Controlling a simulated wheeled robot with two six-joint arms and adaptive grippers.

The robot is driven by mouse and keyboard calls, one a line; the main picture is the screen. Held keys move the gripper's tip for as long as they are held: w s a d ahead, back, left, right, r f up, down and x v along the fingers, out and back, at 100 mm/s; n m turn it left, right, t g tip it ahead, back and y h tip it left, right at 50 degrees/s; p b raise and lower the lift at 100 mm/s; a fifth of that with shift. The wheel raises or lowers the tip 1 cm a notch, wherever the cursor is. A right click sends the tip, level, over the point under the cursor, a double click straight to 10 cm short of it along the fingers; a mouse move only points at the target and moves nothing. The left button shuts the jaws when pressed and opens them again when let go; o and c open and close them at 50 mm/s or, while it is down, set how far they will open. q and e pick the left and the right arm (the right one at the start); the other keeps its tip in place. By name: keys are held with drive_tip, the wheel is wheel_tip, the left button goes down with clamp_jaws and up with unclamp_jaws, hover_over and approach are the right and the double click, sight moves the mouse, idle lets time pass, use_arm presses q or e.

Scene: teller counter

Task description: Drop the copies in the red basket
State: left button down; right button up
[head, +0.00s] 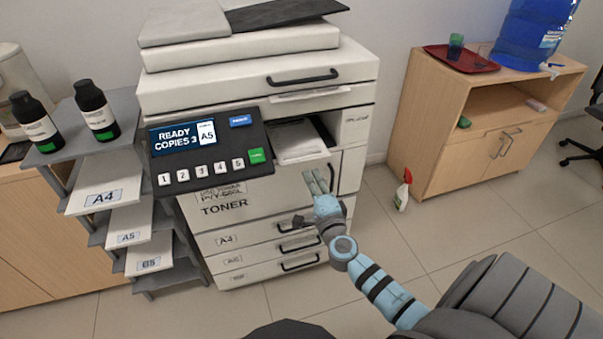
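White paper, which looks like the copies (300,153), lies in the output slot of the big white copier (262,68), right of its control panel (210,150). The panel screen reads "READY COPIES 3 A5". My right gripper (317,178) is in front of the copier, just below the paper's front edge. Its fingers look spread apart, with nothing seen between them. It appears apart from the paper. My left gripper is not in view. No red basket shows in this view.
Left of the copier, a grey rack (75,110) holds A4, A5 and B5 paper and black bottles (97,112). A wooden cabinet (440,135) at right bears a red tray (462,59). A spray bottle (403,192) stands on the floor. The floor between is clear.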

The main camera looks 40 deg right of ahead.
sight(303, 158)
drive_tip(key=b+x, duration=0.1)
drive_tip(key=x, duration=0.3)
drive_tip(key=b+x, duration=0.1)
drive_tip(key=x, duration=0.4)
drive_tip(key=shift+w+r+b, duration=0.2)
drive_tip(key=shift+w+b, duration=0.1)
drive_tip(key=shift+c, duration=0.3)
clamp_jaws()
